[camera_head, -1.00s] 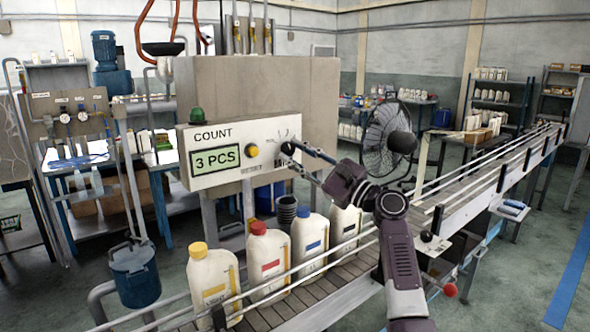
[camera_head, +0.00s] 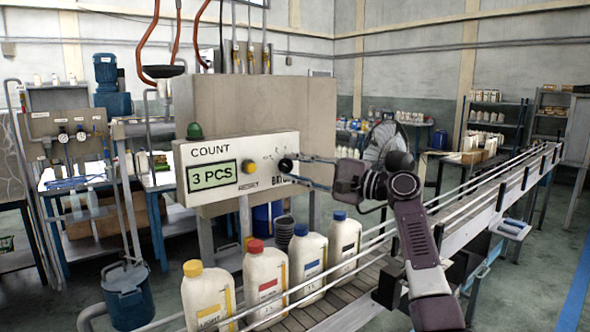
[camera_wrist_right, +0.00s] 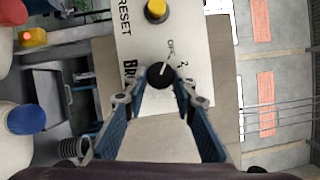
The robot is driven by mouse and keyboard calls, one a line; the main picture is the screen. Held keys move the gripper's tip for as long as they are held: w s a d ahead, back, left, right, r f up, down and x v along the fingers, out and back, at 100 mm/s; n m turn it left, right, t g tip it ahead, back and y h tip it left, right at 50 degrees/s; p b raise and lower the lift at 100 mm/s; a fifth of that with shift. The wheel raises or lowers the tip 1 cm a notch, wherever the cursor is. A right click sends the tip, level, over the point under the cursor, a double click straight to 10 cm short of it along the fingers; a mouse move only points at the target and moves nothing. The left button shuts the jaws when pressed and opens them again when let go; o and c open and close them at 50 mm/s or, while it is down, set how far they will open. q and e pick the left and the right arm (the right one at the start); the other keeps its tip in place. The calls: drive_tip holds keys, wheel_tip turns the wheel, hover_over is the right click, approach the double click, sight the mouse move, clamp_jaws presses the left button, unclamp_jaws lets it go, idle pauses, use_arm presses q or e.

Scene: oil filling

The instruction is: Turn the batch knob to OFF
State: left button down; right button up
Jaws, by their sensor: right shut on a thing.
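The black batch knob (camera_head: 285,165) is on the right part of the white control panel (camera_head: 208,151), right of the yellow reset button (camera_head: 248,167). My right gripper (camera_head: 291,167) reaches the panel from the right. Its blue-padded fingers (camera_wrist_right: 161,82) are shut on the knob, one on each side. The display (camera_head: 211,176) reads 3 PCS. My left gripper is not in view.
Several bottles with coloured caps, such as a yellow-capped one (camera_head: 207,298), stand on the conveyor (camera_head: 362,287) below the panel. Metal guide rails (camera_head: 430,208) run along it. A green lamp (camera_head: 195,131) sits on top of the panel.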

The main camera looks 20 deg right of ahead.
drive_tip(key=shift+a+f, duration=0.1)
drive_tip(key=shift+f, duration=0.05)
idle(0.3)
drive_tip(key=o, duration=1.2)
drive_tip(key=shift+c, duration=0.2)
drive_tip(key=shift+s, duration=0.1)
drive_tip(key=r+v, duration=0.1)
drive_tip(key=v, duration=1.1)
drive_tip(key=shift+f, duration=0.3)
